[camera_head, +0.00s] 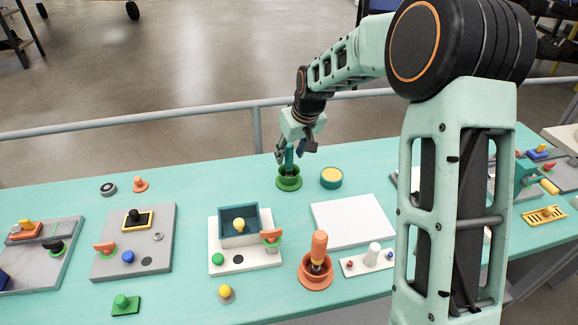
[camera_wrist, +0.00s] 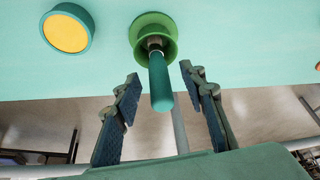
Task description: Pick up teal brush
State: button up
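The teal brush (camera_wrist: 161,82) stands with its handle up in a green holder (camera_wrist: 166,27), in the wrist view at top centre. In the head view the brush (camera_head: 289,156) shows above the green holder (camera_head: 289,183) near the table's far side. My gripper (camera_wrist: 160,81) is open, with its two fingers apart on either side of the brush handle. In the wrist view there is a gap between each finger and the handle. In the head view my gripper (camera_head: 296,150) is right at the top of the brush and partly hides it.
A teal round container with a yellow top (camera_head: 331,178) stands just right of the holder. An orange brush in an orange holder (camera_head: 316,268) stands nearer. A white plate (camera_head: 353,220) and grey boards with parts (camera_head: 135,245) lie on the teal table. A rail (camera_head: 200,115) runs behind.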

aim_at(289, 158)
jog(key=x, duration=0.3)
jog(key=shift+w+f, duration=0.1)
jog(key=shift+w, duration=0.05)
grip_shut()
